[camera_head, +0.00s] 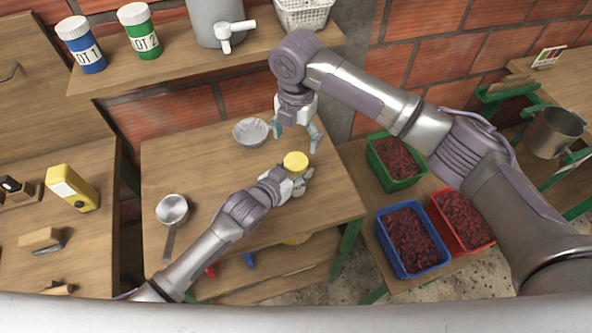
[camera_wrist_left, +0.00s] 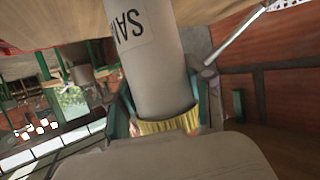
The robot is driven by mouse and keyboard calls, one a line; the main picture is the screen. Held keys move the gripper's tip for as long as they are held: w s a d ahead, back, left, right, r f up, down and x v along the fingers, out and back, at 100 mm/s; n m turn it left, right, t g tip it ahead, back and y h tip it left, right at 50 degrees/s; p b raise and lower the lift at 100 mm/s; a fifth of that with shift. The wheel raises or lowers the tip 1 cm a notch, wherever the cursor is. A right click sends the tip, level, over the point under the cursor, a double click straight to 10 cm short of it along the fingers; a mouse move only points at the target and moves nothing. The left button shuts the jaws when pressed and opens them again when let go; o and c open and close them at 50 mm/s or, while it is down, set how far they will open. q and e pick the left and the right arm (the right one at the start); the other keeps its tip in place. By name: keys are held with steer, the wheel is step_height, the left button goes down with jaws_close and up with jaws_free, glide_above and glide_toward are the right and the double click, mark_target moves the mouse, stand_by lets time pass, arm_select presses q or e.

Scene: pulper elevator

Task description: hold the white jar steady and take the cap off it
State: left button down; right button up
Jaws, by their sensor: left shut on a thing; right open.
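The white jar with its yellow cap (camera_head: 296,162) stands on the wooden table, its body mostly hidden by my left gripper in the head view. In the left wrist view the jar (camera_wrist_left: 158,65) appears upside down, with a dark-lettered label and the ribbed yellow cap (camera_wrist_left: 168,125) on it. My left gripper (camera_head: 298,184) is shut around the jar's body, below the cap. My right gripper (camera_head: 297,136) is open and empty. It hangs just above and behind the cap in the head view, fingers pointing down, apart from it.
A bowl (camera_head: 251,132) sits behind the jar to the left, and a saucepan (camera_head: 172,210) lies at the table's left. A shelf (camera_head: 170,68) with blue and green jars runs above the back. Crates of red berries, including a blue one (camera_head: 412,240), stand to the right.

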mark_target(296, 161)
steer(key=m, duration=1.4)
steer(key=shift+m, duration=0.4)
steer(key=m, duration=0.6)
steer(key=shift+m, duration=0.3)
steer(key=m, duration=2.1)
steer(key=shift+m, duration=0.4)
steer(key=m, duration=0.6)
steer(key=shift+f, duration=3.95)
